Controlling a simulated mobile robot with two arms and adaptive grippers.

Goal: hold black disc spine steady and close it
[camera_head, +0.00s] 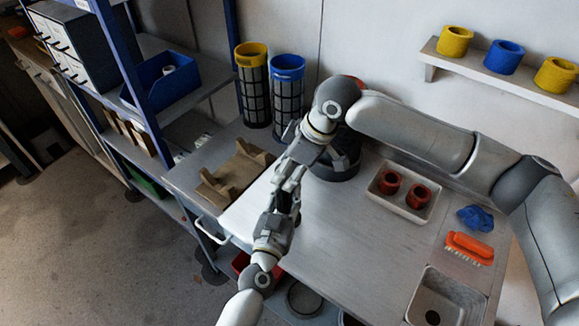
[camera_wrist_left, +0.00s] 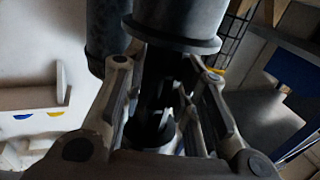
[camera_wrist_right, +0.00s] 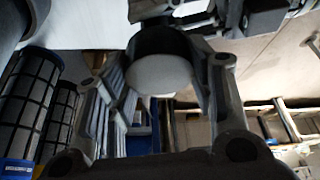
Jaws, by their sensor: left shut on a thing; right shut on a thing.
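My left gripper (camera_head: 287,200) and my right gripper (camera_head: 291,172) meet over the bench, nearly end to end. The black disc spine is mostly hidden between them in the head view. In the left wrist view dark parts of the spine (camera_wrist_left: 155,130) show between the fingers, and my left gripper (camera_wrist_left: 165,90) is shut on it. In the right wrist view a black ring of the spine (camera_wrist_right: 160,42) sits between the fingers of my right gripper (camera_wrist_right: 160,75), which is shut on it. Whether the spine is open or closed cannot be seen.
A dark round housing (camera_head: 338,168) stands close behind my right gripper. Mesh cylinders with yellow (camera_head: 252,90) and blue (camera_head: 288,95) tops stand behind. A brown holder (camera_head: 235,178) lies left. A tray (camera_head: 382,207) with red rings, an orange brush (camera_head: 468,248) and a sink (camera_head: 420,300) are right.

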